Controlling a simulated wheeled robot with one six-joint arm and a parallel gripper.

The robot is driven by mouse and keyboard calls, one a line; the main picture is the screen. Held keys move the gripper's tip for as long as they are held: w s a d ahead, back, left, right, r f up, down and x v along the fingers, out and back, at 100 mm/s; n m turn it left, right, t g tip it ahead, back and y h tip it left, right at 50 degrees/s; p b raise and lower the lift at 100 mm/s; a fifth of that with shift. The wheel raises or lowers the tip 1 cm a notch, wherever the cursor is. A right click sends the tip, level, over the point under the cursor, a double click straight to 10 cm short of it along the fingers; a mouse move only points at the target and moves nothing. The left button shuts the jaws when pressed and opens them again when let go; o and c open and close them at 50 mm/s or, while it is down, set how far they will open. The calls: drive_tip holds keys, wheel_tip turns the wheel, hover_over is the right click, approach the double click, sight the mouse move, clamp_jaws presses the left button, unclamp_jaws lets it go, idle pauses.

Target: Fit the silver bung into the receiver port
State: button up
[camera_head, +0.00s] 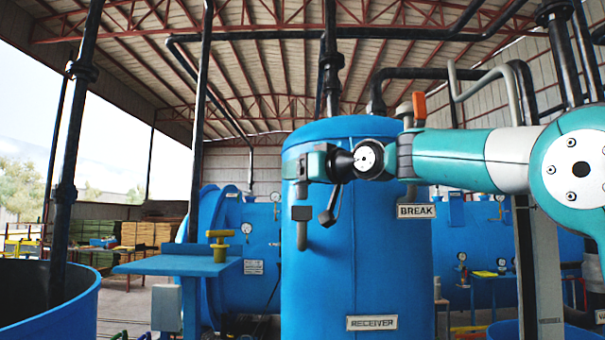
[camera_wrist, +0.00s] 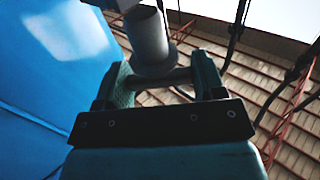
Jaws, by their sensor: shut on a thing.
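The receiver is a tall blue tank (camera_head: 372,250), with a RECEIVER plate low on its front. My gripper (camera_head: 298,167) is at the tank's upper left in the head view. The wrist view shows its teal fingers shut (camera_wrist: 165,75) on a narrow grey part of the silver bung (camera_wrist: 155,68). A wider collar and a grey cylinder show just beyond the fingers. A grey pipe fitting (camera_head: 302,238) with a small dark box hangs just below my gripper in the head view. I cannot make out the port mouth or whether the bung touches it.
A dark vertical pipe (camera_head: 62,190) rises from an open blue vessel (camera_head: 85,290) at far left.

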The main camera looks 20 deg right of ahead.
sight(306, 191)
drive_tip(key=shift+f+b, duration=1.9)
drive_tip(key=shift+f, duration=0.15)
drive_tip(key=o, duration=1.3)
drive_tip(key=shift+r, duration=0.1)
drive_tip(key=shift+c, duration=0.2)
drive_tip(key=b+v, duration=0.6)
drive_tip(key=v, duration=1.1)
drive_tip(key=shift+s+b, duration=0.25)
drive_tip(key=shift+b, duration=0.05)
